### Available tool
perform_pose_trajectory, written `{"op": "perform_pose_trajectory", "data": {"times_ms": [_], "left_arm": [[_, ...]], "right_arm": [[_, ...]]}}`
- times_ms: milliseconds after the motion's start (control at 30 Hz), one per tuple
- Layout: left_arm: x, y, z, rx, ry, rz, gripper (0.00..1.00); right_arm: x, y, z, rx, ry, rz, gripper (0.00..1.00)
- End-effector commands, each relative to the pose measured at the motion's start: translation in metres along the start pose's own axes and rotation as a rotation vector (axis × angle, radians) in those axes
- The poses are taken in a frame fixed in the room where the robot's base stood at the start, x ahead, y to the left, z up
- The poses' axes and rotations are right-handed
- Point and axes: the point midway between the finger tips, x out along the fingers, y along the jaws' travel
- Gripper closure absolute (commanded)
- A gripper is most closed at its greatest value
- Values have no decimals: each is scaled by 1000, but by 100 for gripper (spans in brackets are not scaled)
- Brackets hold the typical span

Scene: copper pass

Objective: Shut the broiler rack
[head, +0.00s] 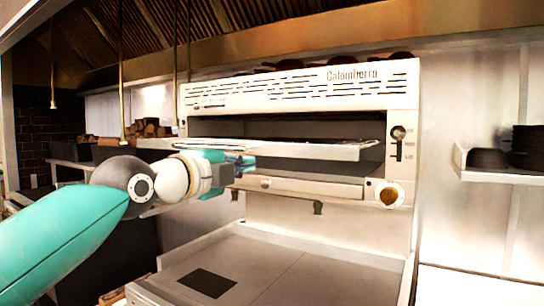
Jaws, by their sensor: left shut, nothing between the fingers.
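The broiler (300,95) is a white, slotted metal unit lettered "Calomberro" on the back wall. Its rack (290,149) is a flat metal tray that sticks out of the dark opening, with its front edge towards me. My left gripper (243,166) is at the left part of the rack, just below its front edge. It is shut and empty. I cannot tell whether it touches the rack. The left arm comes in from the lower left. My right gripper is not in view.
A knob (389,194) and a lever (397,142) are on the broiler's right side. A shelf with black bowls (488,159) is at the right. Thin rods (121,75) hang at the left.

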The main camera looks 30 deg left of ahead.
Motion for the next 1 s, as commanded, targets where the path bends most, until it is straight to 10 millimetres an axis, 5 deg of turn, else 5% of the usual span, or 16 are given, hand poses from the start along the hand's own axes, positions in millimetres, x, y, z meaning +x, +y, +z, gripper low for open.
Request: {"op": "perform_pose_trajectory", "data": {"times_ms": [500,1000], "left_arm": [[103,-3,-5,-1,8,3,100],[123,0,-5,0,8,0,100]], "right_arm": [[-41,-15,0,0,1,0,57],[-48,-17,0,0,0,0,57]]}}
